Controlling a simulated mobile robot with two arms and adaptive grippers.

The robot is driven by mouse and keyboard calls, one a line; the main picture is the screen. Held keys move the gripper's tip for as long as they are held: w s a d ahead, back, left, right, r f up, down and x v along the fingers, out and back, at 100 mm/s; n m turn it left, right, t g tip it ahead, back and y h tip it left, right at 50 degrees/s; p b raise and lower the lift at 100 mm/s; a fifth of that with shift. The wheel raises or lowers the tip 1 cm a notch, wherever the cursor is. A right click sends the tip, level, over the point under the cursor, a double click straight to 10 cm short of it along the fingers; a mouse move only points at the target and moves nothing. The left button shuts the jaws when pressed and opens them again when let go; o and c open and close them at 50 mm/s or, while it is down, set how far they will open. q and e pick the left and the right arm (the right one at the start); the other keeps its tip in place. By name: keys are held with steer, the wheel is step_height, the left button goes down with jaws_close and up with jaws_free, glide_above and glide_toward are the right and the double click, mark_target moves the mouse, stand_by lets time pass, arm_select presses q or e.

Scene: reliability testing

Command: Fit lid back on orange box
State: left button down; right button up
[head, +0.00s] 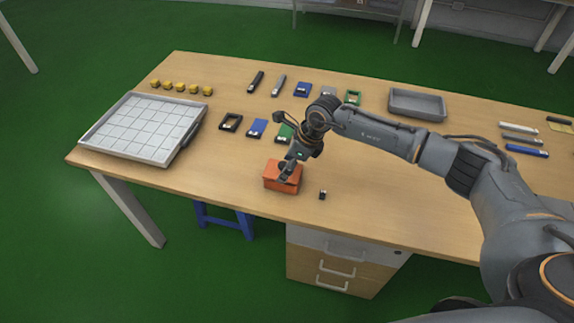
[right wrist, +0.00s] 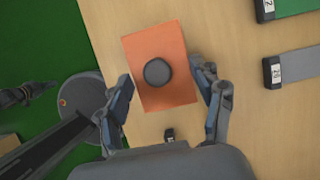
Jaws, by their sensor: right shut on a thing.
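The orange box (head: 276,184) stands near the front edge of the wooden table. Its orange lid (right wrist: 163,97) has a round dark knob (right wrist: 157,72) and fills the middle of the right wrist view. My right gripper (head: 288,174) is over the box from above. My left gripper is not in view.
A small black item (head: 322,195) lies just right of the box. A white gridded tray (head: 140,128) is at the table's left end. Yellow cubes (head: 181,88), coloured frames and blocks (head: 257,128) lie behind. A grey bin (head: 417,103) stands at the back right.

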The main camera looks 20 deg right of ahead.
steer(key=shift+f+b, duration=0.45)
steer(key=shift+f, duration=0.05)
stand_by(0.5)
steer(key=shift+s+f, duration=0.15)
